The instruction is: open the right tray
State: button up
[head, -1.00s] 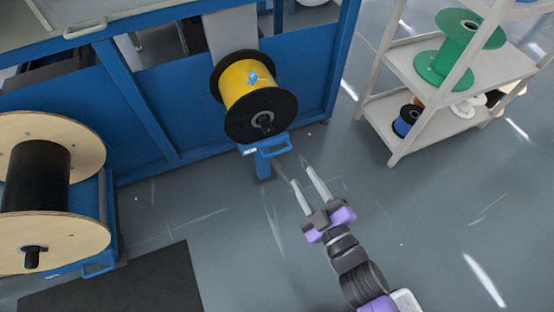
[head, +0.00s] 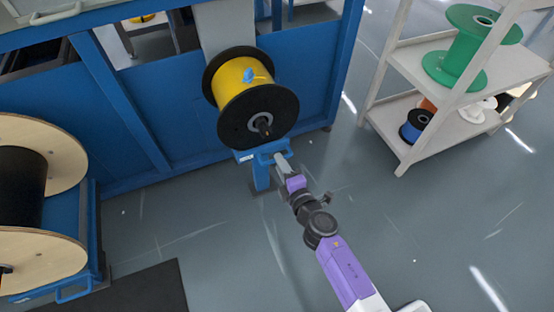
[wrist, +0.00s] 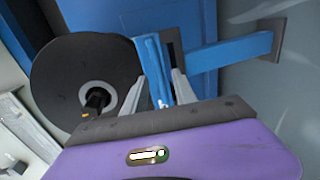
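The right tray (head: 248,156) is a blue pull-out piece on a blue post under the yellow-wound spool (head: 252,95) with black flanges. Its blue bar handle (head: 274,149) sticks out at the front. My gripper (head: 281,161) is right at this handle, partly hidden by its own body in the head view. In the wrist view, my gripper (wrist: 160,84) has its two fingers apart, one on each side of the blue handle (wrist: 152,65). I cannot tell whether either finger touches it. The spool's black flange (wrist: 85,85) is close beside the left finger.
A large wooden-flanged spool (head: 45,150) stands at left on another blue tray with a handle (head: 75,290). A grey shelf rack (head: 440,140) with green and blue spools is at right. The blue machine frame (head: 130,120) is behind. Floor around my arm is clear.

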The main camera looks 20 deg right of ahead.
jog(key=shift+b+x, duration=0.35)
jog(key=shift+x, duration=1.35)
grip_shut()
